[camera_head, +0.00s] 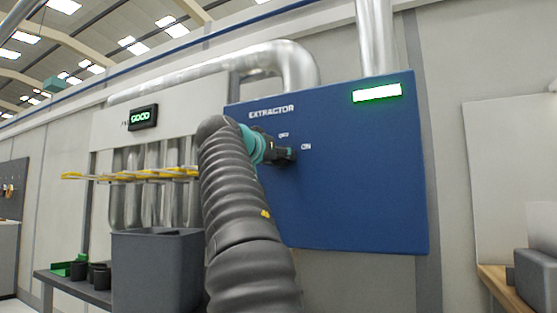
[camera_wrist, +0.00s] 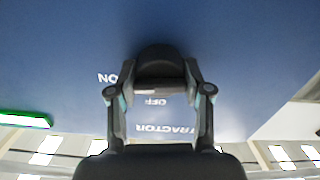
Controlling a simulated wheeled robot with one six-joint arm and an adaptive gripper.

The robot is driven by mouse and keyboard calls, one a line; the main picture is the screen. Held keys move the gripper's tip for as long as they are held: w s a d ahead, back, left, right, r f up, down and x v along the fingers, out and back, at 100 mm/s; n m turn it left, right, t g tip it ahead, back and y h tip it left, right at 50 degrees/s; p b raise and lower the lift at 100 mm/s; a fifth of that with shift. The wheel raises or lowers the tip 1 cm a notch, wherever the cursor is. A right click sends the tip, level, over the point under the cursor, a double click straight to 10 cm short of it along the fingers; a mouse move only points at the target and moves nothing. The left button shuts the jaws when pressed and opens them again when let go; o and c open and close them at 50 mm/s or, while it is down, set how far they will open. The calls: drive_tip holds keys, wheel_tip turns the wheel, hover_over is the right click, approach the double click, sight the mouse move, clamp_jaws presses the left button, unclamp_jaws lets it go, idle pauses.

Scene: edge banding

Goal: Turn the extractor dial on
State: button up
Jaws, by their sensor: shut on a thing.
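The blue extractor panel (camera_head: 360,180) is on the wall in the head view, with OFF and ON labels and a lit green lamp (camera_head: 377,93) at its top right. My gripper (camera_head: 284,155) is at the panel just below the OFF label and left of ON. In the wrist view, which is upside down, the dark dial (camera_wrist: 160,58) sits between the two fingers of my gripper (camera_wrist: 160,78), which is shut on it. The green lamp also shows at the left edge (camera_wrist: 25,119). My gripper mostly hides the dial in the head view, and I cannot tell its pointer direction.
A metal duct (camera_head: 225,70) runs to the panel's upper left. A display (camera_head: 143,117) reading GOOD, yellow pieces (camera_head: 130,176) and a grey bin (camera_head: 155,270) are on the left. A grey box (camera_head: 535,278) stands on a wooden bench at the lower right.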

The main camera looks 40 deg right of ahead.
drive_tip(key=shift+m, duration=0.8)
drive_tip(key=o, duration=1.2)
drive_tip(key=shift+c, duration=0.2)
drive_tip(key=v, duration=1.2)
